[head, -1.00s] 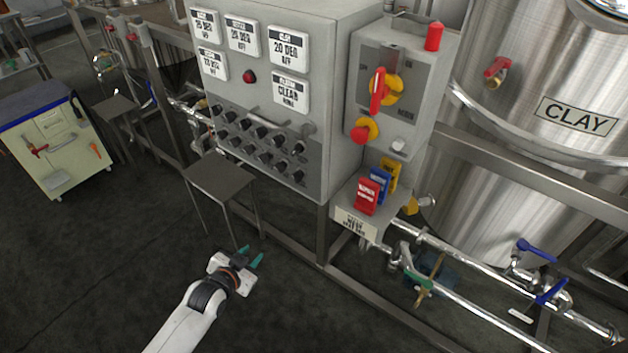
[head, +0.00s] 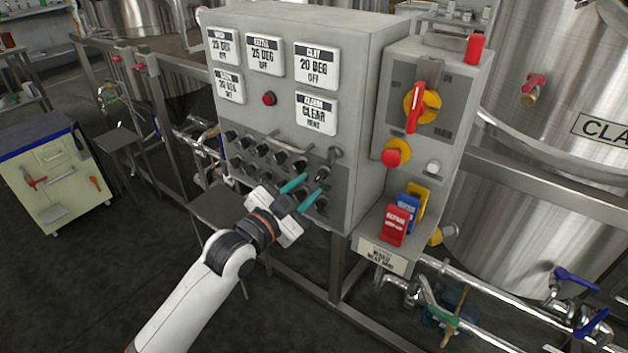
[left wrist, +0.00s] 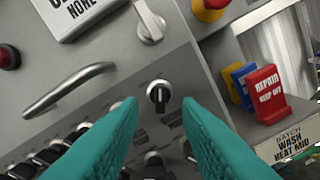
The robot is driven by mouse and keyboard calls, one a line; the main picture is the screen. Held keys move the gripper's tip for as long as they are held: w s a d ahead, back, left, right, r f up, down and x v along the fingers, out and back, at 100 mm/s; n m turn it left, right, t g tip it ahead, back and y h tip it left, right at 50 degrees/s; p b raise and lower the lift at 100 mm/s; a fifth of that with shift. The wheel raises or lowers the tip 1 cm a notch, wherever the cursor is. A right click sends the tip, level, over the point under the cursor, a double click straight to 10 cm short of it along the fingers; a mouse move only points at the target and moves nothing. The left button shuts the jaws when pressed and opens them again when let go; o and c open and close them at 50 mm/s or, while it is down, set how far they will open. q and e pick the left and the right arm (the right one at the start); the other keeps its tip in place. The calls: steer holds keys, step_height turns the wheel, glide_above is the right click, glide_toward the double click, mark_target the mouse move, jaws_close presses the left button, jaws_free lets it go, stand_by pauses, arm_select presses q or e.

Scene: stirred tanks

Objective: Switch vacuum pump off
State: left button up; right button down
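My left gripper (head: 314,188), with teal fingers, is open and empty in front of the lower right part of the grey control cabinet (head: 362,120). In the left wrist view, a black rotary knob (left wrist: 158,96) with a pale mark lies between and just beyond the open fingertips (left wrist: 158,108). The gripper does not visibly hold it. More black knobs (head: 280,158) sit in rows on the dark panel; some are hidden behind the gripper. Their labels are too small to read, so I cannot tell which is the vacuum pump's. My right gripper is out of view.
A bar handle (left wrist: 75,92) and a grey latch (left wrist: 150,24) stick out above the knobs. The side box carries a red-yellow main switch (head: 420,104), a red button (head: 396,153) and red, blue and yellow tags (head: 396,224). A stool (head: 222,206) stands below left.

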mark_target(317, 180)
arm_select(q)
steer(key=x, duration=0.3)
steer(key=shift+w, duration=0.1)
steer(key=shift+w+d, duration=0.15)
jaws_close()
steer(key=shift+r+n+p, duration=0.1)
steer(key=shift+n+p, duration=0.5)
steer(key=shift+p, duration=0.05)
steer(key=n+p, duration=0.3)
steer(key=n, duration=0.1)
steer(key=n+p, duration=0.1)
steer(key=n, duration=0.2)
steer(key=shift+n+p, duration=0.3)
steer(key=shift+p, duration=0.05)
steer(key=shift+n+p, duration=0.45)
steer(key=shift+n, duration=1.05)
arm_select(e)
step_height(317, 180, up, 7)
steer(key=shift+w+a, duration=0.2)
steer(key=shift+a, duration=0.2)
